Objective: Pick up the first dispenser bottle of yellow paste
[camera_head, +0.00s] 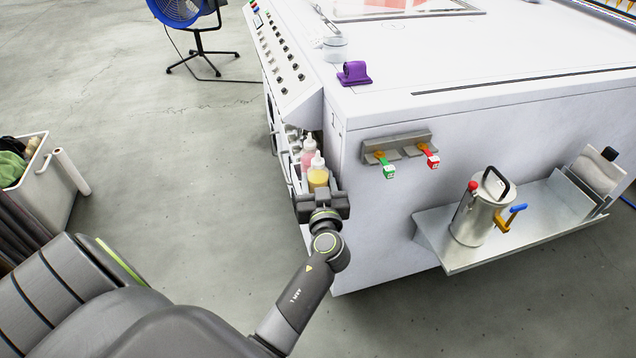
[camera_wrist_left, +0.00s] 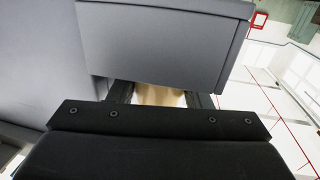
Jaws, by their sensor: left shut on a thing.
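The dispenser bottle of yellow paste (camera_head: 318,178) has a clear body and a pale nozzle cap. It stands upright at the front of a narrow holder on the left side of the white machine. My left gripper (camera_head: 320,192) is shut on it, with the fingers on either side of its body. In the left wrist view a pale, yellowish patch of the bottle (camera_wrist_left: 160,95) shows between the dark fingers; the rest is hidden by a grey panel. A bottle of pink paste (camera_head: 308,150) stands just behind the yellow one. My right gripper does not show.
The white machine (camera_head: 480,130) fills the right, with a control panel (camera_head: 285,60) beside the bottles. A metal shelf (camera_head: 520,225) carries a steel canister (camera_head: 477,212). Red and green valves (camera_head: 390,170) stick out. Open floor lies left.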

